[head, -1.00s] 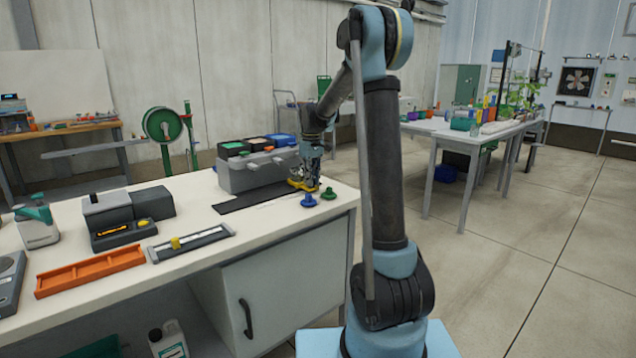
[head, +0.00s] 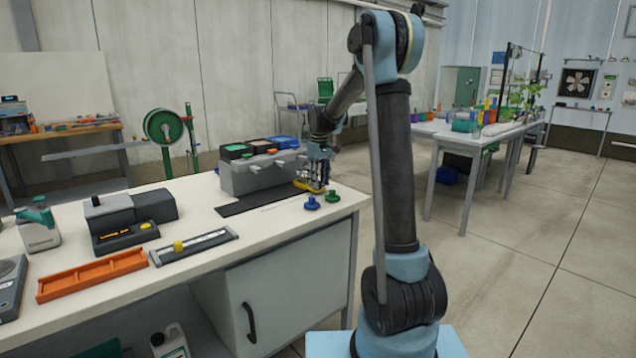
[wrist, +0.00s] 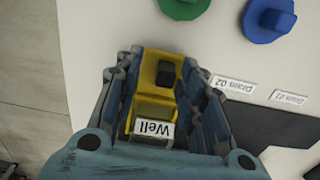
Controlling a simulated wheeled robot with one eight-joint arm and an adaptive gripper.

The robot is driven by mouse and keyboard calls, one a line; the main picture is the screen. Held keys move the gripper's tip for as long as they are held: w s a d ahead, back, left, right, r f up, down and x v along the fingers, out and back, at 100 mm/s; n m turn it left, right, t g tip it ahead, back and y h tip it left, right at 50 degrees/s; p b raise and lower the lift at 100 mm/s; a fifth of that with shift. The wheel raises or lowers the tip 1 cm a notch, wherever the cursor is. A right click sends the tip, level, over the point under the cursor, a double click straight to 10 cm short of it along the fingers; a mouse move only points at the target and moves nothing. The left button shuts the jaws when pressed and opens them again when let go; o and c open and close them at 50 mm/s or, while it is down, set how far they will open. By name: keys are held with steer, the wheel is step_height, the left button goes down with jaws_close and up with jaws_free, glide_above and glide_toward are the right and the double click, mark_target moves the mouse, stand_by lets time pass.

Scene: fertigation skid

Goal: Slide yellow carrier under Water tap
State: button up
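The yellow carrier (head: 310,187) sits at the right end of a dark strip, beside the grey tap block (head: 250,178). In the wrist view the yellow carrier (wrist: 155,68) has a dark opening and a white tag reading "Well", which appears upside down. My gripper (head: 318,178) is down at it, and in the wrist view my gripper (wrist: 165,62) has a finger close along each side of it. Whether the fingers press on it I cannot tell. Small light taps show on the block's front, but their labels are too small to read in the head view.
A blue knob (head: 311,202) and a green knob (head: 332,196) stand near the table's right front edge, close to my gripper. Tags beside them read "Drain 02" and "Drain 01". The dark strip (head: 245,205) is clear. An orange tray (head: 92,275) lies farther left.

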step_height(320, 180, up, 12)
stand_by(0.6)
